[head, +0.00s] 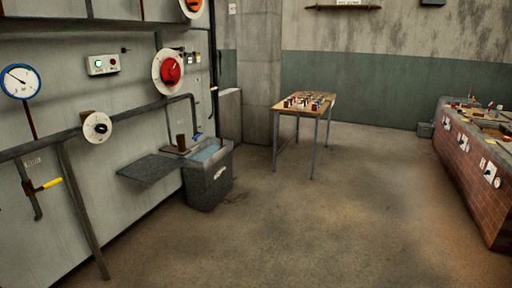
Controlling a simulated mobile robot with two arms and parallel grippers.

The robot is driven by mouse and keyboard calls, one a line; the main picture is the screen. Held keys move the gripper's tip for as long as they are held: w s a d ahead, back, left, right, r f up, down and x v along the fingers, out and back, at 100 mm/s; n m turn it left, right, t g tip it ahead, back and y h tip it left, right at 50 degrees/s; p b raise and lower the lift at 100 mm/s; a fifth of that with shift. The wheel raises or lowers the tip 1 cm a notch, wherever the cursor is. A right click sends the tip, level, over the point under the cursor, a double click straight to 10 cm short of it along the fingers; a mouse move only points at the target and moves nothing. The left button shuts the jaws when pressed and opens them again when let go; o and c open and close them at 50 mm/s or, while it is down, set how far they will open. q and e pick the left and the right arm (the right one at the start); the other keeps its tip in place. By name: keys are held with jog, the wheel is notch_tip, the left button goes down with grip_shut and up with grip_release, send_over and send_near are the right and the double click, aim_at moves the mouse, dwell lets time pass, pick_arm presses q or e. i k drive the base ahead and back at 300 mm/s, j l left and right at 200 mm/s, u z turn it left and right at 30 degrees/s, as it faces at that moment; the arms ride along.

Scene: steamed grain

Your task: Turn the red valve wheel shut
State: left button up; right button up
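A round red part (171,70) sits on a pale disc on the grey wall at the left. It looks like the red wheel, but its details are too small to tell, and so is how far it is turned. Part of another round red-orange part on a pale disc (192,6) shows higher up, cut by the top edge. Neither of my grippers is in view, and nothing is seen touching the red part.
Pipes, a blue-rimmed gauge (20,81), a white dial (97,126), a switch box (103,64) and a yellow lever (48,184) line the wall. A dark shelf (147,168) and grey bin (208,187) jut out below. A table (308,107) and brick counter (471,170) flank open floor.

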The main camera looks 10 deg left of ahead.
aim_at(171, 70)
jog(key=i+u, duration=0.2)
jog(key=i, duration=2.3)
